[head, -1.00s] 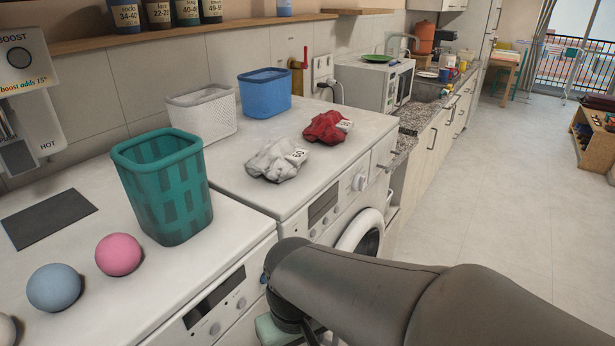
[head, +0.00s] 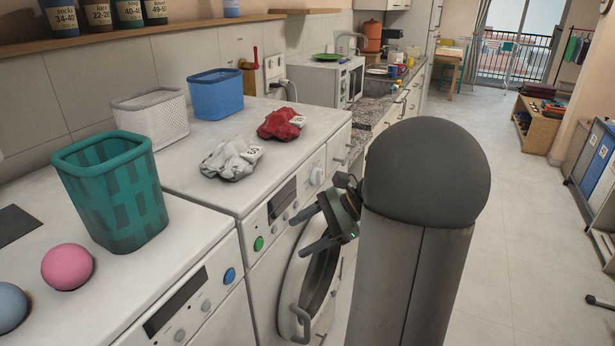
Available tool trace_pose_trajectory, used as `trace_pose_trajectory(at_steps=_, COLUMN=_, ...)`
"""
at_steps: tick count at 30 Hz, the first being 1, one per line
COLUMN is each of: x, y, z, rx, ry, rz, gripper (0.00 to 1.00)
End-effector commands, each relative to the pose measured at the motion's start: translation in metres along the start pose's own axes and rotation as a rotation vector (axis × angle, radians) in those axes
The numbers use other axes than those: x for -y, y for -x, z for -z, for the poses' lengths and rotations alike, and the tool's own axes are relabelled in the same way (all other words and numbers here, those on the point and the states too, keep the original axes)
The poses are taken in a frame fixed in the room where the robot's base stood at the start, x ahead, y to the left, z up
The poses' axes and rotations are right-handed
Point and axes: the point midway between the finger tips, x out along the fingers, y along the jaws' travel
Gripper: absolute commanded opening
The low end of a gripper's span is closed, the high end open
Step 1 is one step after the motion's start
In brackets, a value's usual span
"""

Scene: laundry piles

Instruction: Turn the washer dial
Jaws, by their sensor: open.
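The white washer (head: 262,270) with a round door stands in the middle of the head view. Its white dial (head: 317,177) sits at the right part of the front control panel, and I cannot read its setting. My gripper (head: 300,235) is open and empty in front of the panel, its two fingers pointing left. In the picture it is below and slightly left of the dial, apart from it, and overlaps the top of the round door (head: 306,275). My arm hides part of the washer's right side.
A green button (head: 259,243) is on the washer panel. Grey cloth (head: 232,160), red cloth (head: 280,123), a blue basket (head: 216,95) and a white basket (head: 151,119) are on its top. A teal basket (head: 110,190) stands on the left machine.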

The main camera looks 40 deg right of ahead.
Motion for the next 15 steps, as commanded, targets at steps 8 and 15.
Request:
trace_pose_trajectory(at_steps=8, x=0.047, y=0.162, z=0.097, rx=0.392, ry=-0.428, rz=0.551, gripper=0.62)
trace_pose_trajectory(at_steps=15, x=0.051, y=0.187, z=0.106, rx=0.465, ry=-0.465, rz=0.629, gripper=0.62)
